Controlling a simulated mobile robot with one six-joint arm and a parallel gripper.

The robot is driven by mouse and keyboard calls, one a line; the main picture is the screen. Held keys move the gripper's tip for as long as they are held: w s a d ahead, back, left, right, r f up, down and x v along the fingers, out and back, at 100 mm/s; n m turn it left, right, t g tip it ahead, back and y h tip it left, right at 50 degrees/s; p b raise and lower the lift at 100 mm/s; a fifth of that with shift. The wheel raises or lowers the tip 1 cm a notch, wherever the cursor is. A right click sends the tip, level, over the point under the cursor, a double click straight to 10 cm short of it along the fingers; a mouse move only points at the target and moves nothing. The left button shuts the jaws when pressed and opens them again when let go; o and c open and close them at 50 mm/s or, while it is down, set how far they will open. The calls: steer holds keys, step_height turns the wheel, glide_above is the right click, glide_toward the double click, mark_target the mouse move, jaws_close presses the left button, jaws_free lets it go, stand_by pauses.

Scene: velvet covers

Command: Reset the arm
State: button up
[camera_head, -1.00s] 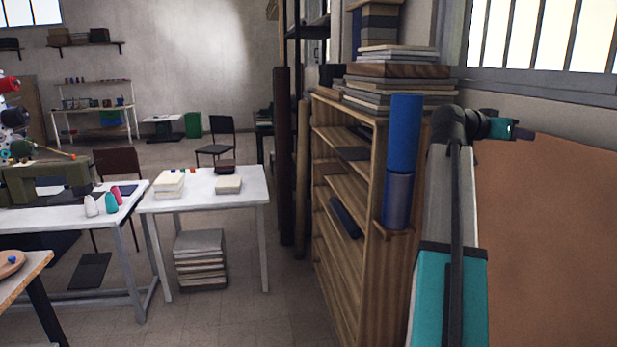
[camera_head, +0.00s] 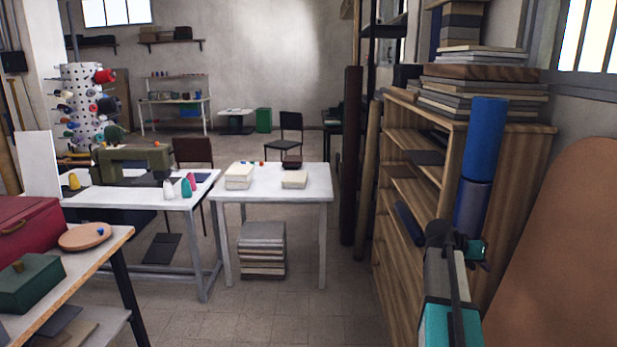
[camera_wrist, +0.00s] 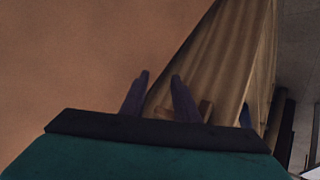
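My arm (camera_head: 447,285) shows at the lower right of the head view, folded low in front of the wooden bookshelf. My gripper (camera_wrist: 161,76) shows in the wrist view with two dark fingers set apart and nothing between them. In the head view the gripper end (camera_head: 480,250) is small and its fingers are hard to make out. It points right, toward the brown board (camera_head: 565,250).
The wooden bookshelf (camera_head: 535,150) with blue rolls (camera_head: 484,140) stands close by at right. A white table (camera_head: 320,185), a sewing table (camera_head: 130,197) and a wooden bench (camera_head: 85,265) stand at left. The floor (camera_head: 310,325) between is clear.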

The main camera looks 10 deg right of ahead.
steer(key=s+a+f+n+g+y, duration=0.1)
steer(key=s+a+f+n+y, duration=0.2)
steer(key=a+f, duration=1.3)
steer(key=s+a+f+n+g+y, duration=0.1)
steer(key=s+a+f+n+y, duration=0.2)
steer(key=a+f, duration=1.35)
steer(key=s+a+f+n+g+y, duration=0.2)
steer(key=s+a+f, duration=0.7)
steer(key=s, duration=0.4)
steer(key=s+a+f+n+g+y, duration=0.2)
steer(key=s+a+f, duration=0.7)
steer(key=s, duration=0.5)
step_height(320, 180, down, 3)
steer(key=shift+a+r+g, duration=0.2)
steer(key=shift+a+g, duration=0.15)
steer(key=shift+g, duration=0.15)
